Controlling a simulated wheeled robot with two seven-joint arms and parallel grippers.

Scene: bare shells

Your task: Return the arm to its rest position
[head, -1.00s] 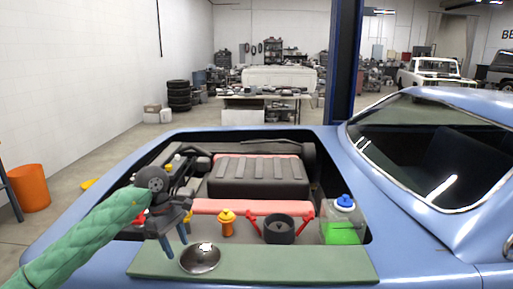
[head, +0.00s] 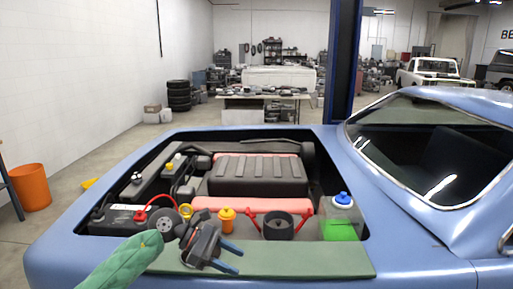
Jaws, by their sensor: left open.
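My left arm, in a green sleeve, comes in from the lower left. Its dark gripper (head: 236,259) is open, with two blue-tipped fingers pointing right and nothing between them. It is in front of the green mat (head: 310,261) on the front edge of the car's engine bay. The round metal dish on the mat is now hidden behind the gripper. My right gripper is not in view.
An orange bin (head: 30,186) stands at left. The mat's right part is clear.

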